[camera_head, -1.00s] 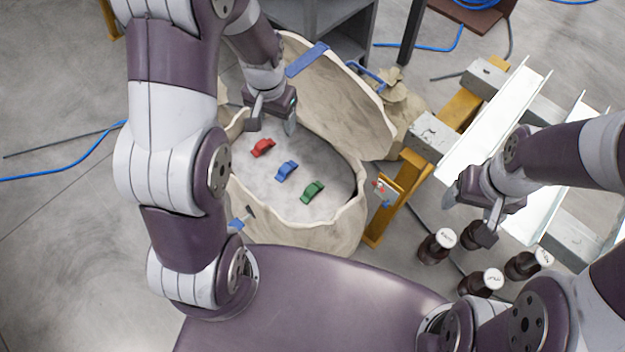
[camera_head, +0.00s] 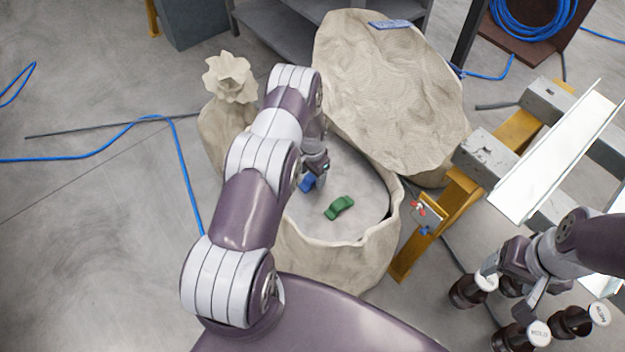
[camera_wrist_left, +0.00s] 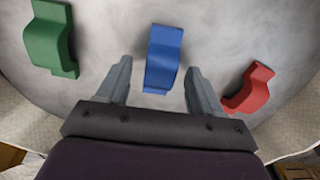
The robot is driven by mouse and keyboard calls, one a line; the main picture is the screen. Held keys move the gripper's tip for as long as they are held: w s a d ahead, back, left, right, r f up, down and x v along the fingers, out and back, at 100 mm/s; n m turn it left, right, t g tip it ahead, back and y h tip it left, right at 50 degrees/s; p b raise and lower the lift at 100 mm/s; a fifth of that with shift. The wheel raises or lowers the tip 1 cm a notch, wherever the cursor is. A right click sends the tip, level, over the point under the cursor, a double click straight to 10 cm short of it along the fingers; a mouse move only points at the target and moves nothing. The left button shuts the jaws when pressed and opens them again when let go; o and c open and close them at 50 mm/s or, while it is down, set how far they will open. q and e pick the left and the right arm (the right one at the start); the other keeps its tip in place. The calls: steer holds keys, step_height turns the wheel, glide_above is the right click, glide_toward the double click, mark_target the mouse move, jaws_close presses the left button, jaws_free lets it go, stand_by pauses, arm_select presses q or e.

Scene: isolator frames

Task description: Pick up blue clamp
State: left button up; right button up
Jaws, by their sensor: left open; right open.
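The blue clamp (camera_wrist_left: 163,58) lies on the grey floor of the round sack-like container, partly hidden by my left arm in the head view (camera_head: 307,183). In the left wrist view my left gripper (camera_wrist_left: 157,82) is open, its two fingers on either side of the clamp's near end with gaps at both sides. I cannot tell how high the fingertips are. The green clamp (camera_head: 339,208) lies to the clamp's right in the head view. The red clamp (camera_wrist_left: 250,88) shows in the left wrist view but is hidden in the head view. My right gripper (camera_head: 517,292) is open near the dark bottles.
The container's beige wall (camera_head: 340,262) rises around the clamps, and its large lid (camera_head: 395,90) leans open behind. Several dark bottles with white caps (camera_head: 538,334) stand at the lower right. A yellow frame (camera_head: 437,215) stands between the container and my right arm.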

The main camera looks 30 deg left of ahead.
arm_select(q)
steer(key=shift+f, duration=0.75)
steer(key=shift+r, duration=0.1)
jaws_close()
